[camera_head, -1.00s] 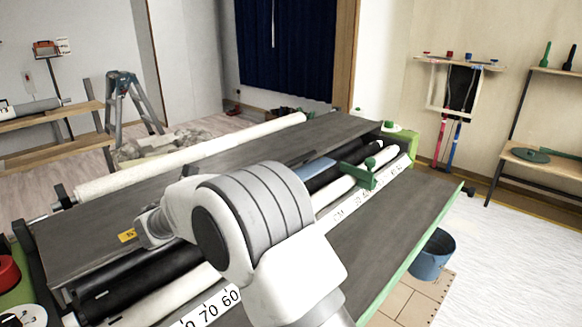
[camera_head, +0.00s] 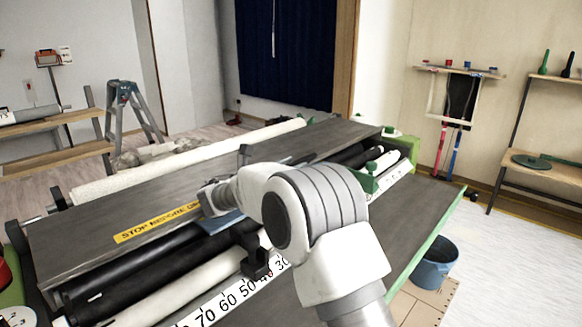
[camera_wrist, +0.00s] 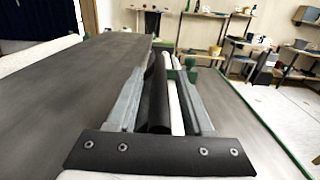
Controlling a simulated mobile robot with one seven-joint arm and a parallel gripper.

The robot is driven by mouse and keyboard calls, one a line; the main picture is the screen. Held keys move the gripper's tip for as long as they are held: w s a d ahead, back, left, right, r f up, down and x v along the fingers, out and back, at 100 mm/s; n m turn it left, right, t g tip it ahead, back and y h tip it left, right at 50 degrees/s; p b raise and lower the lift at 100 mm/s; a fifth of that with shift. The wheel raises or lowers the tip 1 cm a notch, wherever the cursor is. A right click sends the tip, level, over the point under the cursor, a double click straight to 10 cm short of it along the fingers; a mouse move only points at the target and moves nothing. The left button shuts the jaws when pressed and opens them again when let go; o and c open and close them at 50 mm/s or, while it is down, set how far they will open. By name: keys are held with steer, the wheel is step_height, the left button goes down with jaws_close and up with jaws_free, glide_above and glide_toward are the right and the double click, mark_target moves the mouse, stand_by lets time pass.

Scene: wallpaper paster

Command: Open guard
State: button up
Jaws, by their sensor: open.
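The guard looks to be the long dark grey cover (camera_head: 110,220) lying flat and closed along the machine, with a yellow warning label (camera_head: 158,222) on its front edge. It also fills the left of the wrist view (camera_wrist: 70,85). My gripper (camera_wrist: 163,65) is open, its two grey fingers pointing along the machine just above the rollers. The left finger runs beside the guard's front edge; whether it touches cannot be told. A black roller (camera_wrist: 158,95) shows between the fingers.
A white roll (camera_head: 190,160) lies behind the guard. A numbered scale (camera_head: 225,300) runs in front of the rollers, with a green clamp (camera_head: 372,185) to the right. A blue bucket (camera_head: 437,258) stands right of the machine. The front table (camera_head: 425,205) is clear.

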steer(key=shift+c, duration=0.2)
jaws_close()
stand_by(1.1)
